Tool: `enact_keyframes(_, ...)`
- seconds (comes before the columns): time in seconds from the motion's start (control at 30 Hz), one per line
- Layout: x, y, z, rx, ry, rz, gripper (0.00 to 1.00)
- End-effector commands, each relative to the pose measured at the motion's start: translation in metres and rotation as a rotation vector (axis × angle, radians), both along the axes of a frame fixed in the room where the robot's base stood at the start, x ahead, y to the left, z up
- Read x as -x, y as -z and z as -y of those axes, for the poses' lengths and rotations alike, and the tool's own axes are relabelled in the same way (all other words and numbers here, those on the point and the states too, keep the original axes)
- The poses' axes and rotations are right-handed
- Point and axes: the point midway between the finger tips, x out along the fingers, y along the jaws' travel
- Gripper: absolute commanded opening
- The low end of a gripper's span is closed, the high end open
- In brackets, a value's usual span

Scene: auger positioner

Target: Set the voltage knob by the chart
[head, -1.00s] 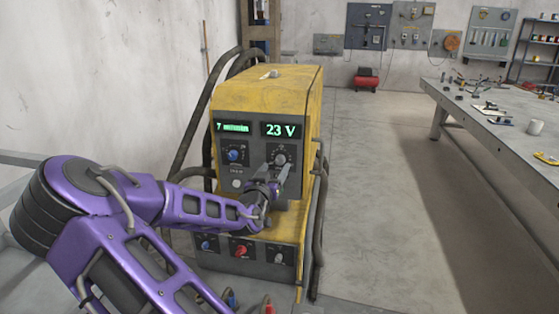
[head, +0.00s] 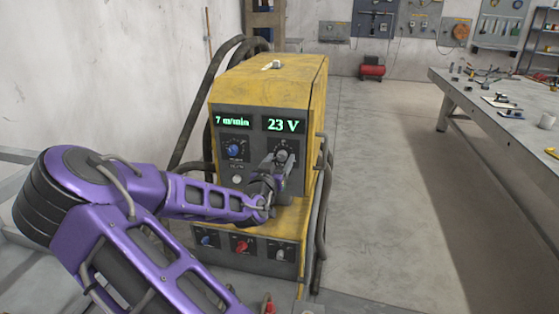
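The yellow and grey welding machine (head: 265,86) stands in the middle of the head view. Its right display (head: 284,124) reads 23 V and its left display (head: 232,121) reads 7 m/min. The voltage knob (head: 282,155) is grey and sits below the right display. My gripper (head: 278,166) is at this knob, coming from the lower left, and its fingers cover part of it. Whether the fingers grip the knob is too small to tell. The blue knob (head: 233,150) sits below the left display. I cannot make out a readable chart.
A lower panel carries a blue knob (head: 207,241), a red knob (head: 240,245) and a grey knob (head: 280,253). Dark hoses (head: 190,120) loop at the machine's left. A workbench (head: 470,107) with tools stands at the right. The floor between is clear.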

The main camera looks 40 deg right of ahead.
Motion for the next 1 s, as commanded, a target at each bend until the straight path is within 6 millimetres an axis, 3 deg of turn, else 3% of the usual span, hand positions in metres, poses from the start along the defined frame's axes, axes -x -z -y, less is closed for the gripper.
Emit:
enact_keyframes(0.03, 0.0, 0.0, 0.0, 0.0, 0.0, 0.0, 0.63)
enact_keyframes(0.3, 0.0001, 0.0, 0.0001, 0.0, 0.0, 0.0, 0.14)
enact_keyframes(0.4, 0.0, 0.0, 0.0001, 0.0, 0.0, 0.0, 0.0)
enact_keyframes(1.0, 0.0, 0.0004, 0.0002, 0.101, 0.0, -0.117, 0.0)
